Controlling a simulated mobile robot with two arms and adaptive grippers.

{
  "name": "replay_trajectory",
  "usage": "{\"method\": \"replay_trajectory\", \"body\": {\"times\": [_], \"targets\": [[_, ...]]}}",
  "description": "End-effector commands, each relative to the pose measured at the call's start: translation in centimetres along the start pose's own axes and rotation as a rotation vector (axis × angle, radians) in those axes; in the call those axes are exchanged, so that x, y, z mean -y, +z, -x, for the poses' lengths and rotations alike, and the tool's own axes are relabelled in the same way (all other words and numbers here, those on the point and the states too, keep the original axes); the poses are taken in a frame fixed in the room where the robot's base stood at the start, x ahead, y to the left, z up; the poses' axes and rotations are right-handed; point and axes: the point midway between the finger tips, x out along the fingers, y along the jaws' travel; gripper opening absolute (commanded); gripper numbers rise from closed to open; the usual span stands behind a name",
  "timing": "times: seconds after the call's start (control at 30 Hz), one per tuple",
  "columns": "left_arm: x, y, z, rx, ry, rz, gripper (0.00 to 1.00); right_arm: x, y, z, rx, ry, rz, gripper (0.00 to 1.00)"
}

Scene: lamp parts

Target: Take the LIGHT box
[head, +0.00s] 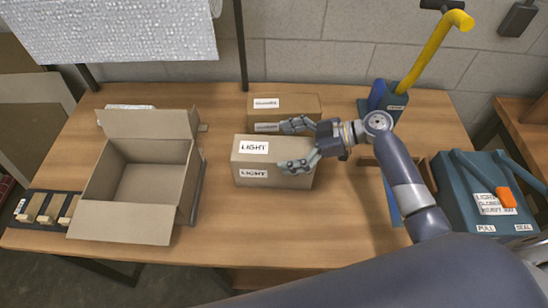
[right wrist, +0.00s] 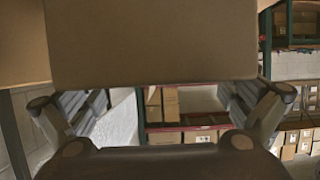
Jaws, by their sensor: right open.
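The LIGHT box (head: 243,162) is a closed brown carton with white LIGHT labels on its top and front, sitting at the middle of the table. My right gripper (head: 286,146) is open at the box's right end, one finger over the far side and the other over the near side. In the right wrist view a plain brown carton face (right wrist: 155,45) fills the upper middle, with the open fingers below and to either side. Whether the fingers touch it I cannot tell. My left gripper is not in view.
Another labelled carton (head: 290,103) stands right behind the LIGHT box. An open empty carton (head: 120,208) stands at the left of the table (head: 228,225). A blue device with a yellow handle (head: 440,45) is at the back right, and a teal case (head: 462,205) at the right.

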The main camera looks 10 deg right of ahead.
Motion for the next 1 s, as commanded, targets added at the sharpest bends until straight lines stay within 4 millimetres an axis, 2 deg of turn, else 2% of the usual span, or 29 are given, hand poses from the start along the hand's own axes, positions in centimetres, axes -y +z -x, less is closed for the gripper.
{"method": "replay_trajectory", "body": {"times": [0.1, 0.3, 0.37, 0.67, 0.7, 1.0], "targets": [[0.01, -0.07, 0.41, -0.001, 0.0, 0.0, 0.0, -0.02, -0.08, -0.69, 0.0, 0.0, 0.002, 0.98], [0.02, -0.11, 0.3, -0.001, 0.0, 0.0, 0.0, -0.02, 0.07, -0.77, 0.001, 0.001, 0.002, 0.98], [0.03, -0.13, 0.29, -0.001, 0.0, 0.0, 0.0, -0.02, 0.07, -0.76, 0.001, 0.001, 0.002, 0.87], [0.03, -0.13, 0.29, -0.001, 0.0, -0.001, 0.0, 0.0, 0.07, -0.75, 0.001, 0.0, 0.001, 0.19], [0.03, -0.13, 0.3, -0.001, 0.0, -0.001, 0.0, -0.04, -0.1, -0.73, -0.002, 0.001, 0.003, 0.16], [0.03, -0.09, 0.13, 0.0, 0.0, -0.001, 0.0, -0.05, -0.22, -0.67, -0.001, 0.001, 0.003, 0.16]]}}
